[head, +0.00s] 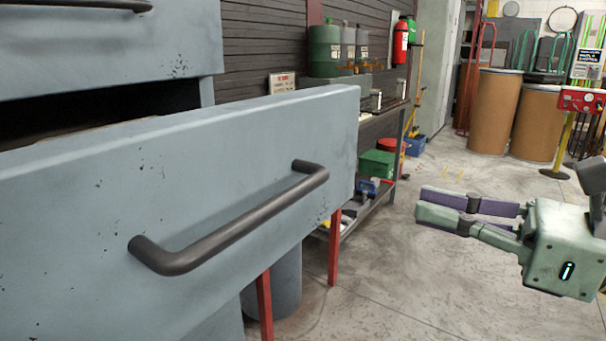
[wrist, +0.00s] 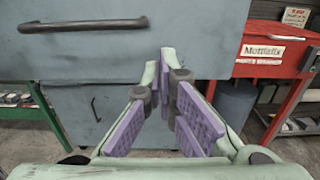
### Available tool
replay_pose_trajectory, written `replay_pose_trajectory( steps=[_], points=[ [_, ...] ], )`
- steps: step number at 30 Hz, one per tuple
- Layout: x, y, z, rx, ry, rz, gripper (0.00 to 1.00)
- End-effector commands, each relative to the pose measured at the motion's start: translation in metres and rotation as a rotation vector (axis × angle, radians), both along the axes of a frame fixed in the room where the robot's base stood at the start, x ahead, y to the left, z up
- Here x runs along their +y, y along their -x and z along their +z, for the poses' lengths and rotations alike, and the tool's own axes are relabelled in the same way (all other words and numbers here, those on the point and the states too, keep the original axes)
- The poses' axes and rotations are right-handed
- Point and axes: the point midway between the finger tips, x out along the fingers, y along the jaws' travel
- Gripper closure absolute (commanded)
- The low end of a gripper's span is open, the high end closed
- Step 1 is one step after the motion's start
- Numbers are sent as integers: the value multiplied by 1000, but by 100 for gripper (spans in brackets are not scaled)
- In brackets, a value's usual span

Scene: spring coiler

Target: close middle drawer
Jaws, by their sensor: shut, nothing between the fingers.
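The middle drawer (head: 90,210) is blue-grey and stands pulled out of its cabinet, with a dark gap above it at the left of the head view. Its dark bar handle (head: 235,225) runs across its front. My gripper (head: 425,203) is shut and empty, to the right of the drawer front and apart from it in the head view, fingers pointing left. In the wrist view my gripper (wrist: 168,62) has its purple-padded fingers in front of a blue-grey drawer front (wrist: 190,40) with a dark handle (wrist: 82,24). The drawer's inside is mostly hidden.
An upper drawer (head: 130,40) sits above the gap. A cabinet door (wrist: 70,115) with a vertical handle is below. A red workbench (wrist: 270,50) stands at right in the wrist view. Brown drums (head: 495,110) stand far back. Concrete floor around my gripper is clear.

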Motion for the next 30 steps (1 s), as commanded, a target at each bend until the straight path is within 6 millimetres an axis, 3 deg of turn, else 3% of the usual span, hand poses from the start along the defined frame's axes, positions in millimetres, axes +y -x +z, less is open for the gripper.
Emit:
replay_pose_trajectory(
  steps=[7, 21, 30],
  points=[
    [17, -12, 0, 1, 0, 2, 100],
    [94, -67, 1, 1, -1, 3, 100],
    [113, -82, 0, 0, -1, 0, 100]
  ],
)
